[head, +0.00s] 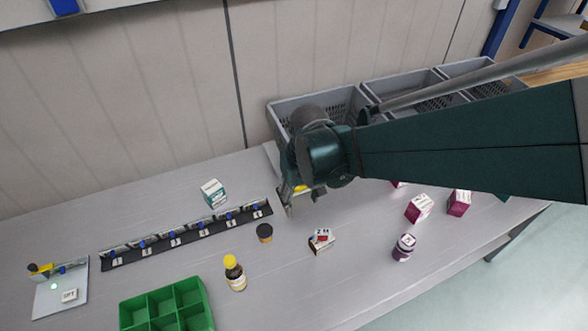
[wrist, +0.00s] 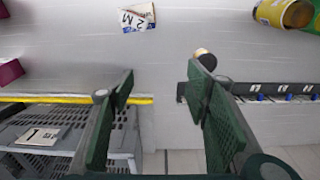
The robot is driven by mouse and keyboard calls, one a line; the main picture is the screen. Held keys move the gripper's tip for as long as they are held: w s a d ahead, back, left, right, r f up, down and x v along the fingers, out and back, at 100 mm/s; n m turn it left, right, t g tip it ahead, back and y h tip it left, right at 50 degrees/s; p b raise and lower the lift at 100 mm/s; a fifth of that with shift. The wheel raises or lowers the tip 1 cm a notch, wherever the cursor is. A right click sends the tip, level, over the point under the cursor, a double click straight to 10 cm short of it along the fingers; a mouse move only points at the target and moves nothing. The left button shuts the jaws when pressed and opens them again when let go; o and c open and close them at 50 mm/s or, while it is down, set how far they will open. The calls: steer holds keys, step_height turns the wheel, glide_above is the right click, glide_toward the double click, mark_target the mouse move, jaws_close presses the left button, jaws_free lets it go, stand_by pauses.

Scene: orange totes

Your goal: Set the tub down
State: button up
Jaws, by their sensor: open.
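My gripper (head: 288,203) is above the table, to the right of the tub in the head view.
Grey crates (head: 285,104) stand behind my arm.

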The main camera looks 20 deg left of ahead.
steer(key=n+g+h, duration=0.1)
steer(key=n, duration=0.1)
glide_above(264, 230)
steer(key=f, duration=0.8)
steer(key=shift+w, duration=0.25)
steer(key=shift+f, duration=1.25)
steer(key=shift+f, duration=0.1)
steer(key=shift+s+f+b, duration=0.15)
steer(key=shift+f+b, duration=0.2)
steer(key=shift+f, duration=2.15)
steer(key=shift+c, duration=0.2)
steer(key=c, duration=0.9)
